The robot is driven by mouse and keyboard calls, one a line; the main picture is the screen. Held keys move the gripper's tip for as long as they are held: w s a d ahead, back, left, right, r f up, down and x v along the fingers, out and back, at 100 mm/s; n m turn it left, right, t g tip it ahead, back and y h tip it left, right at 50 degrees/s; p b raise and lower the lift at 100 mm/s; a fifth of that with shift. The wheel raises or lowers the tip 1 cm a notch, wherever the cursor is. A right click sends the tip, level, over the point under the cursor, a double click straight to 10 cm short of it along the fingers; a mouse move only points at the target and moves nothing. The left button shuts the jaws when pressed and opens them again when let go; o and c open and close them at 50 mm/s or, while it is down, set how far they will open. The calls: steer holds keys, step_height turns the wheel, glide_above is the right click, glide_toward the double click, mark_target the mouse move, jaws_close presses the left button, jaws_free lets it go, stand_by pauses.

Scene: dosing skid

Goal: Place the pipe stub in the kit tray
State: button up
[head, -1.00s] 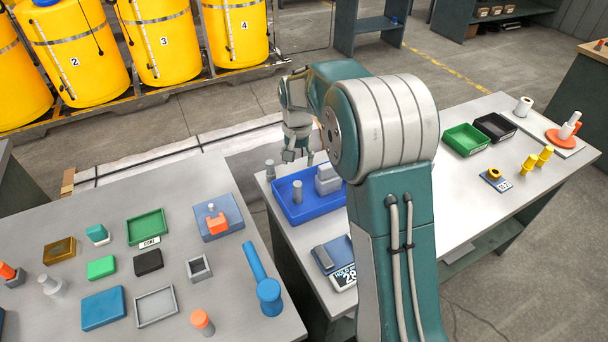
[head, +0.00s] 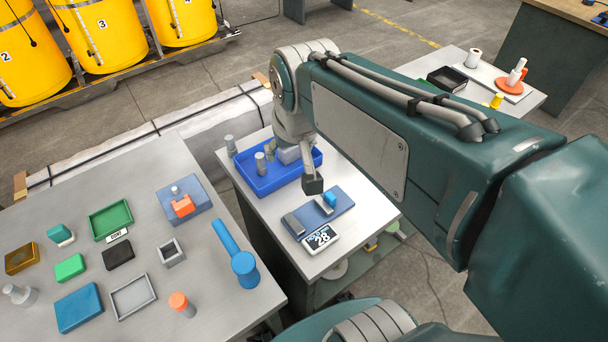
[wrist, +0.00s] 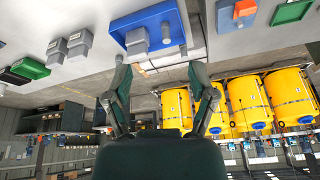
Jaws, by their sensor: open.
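The blue kit tray (head: 250,183) lies on the middle bench. A grey upright cylinder (head: 260,163) stands in it, beside a grey block. Another grey cylinder (head: 230,146) stands at the tray's far left edge. I cannot tell for sure which is the pipe stub. In the wrist view, the tray (wrist: 119,24) is at the top, with a grey cylinder (wrist: 167,36) and a grey block (wrist: 136,42) in it. My gripper (wrist: 157,64) has its fingers spread, with nothing between them. In the head view my arm hangs over the tray's right part and hides some of it.
The left bench holds a green tray (head: 110,220), a blue fixture with an orange part (head: 183,206) and a blue handled tool (head: 244,268). A gap separates the benches.

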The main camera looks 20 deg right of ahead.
steer(key=s+f+n+t, duration=0.1)
steer(key=s, duration=0.7)
steer(key=shift+s+f, duration=0.15)
stand_by(1.0)
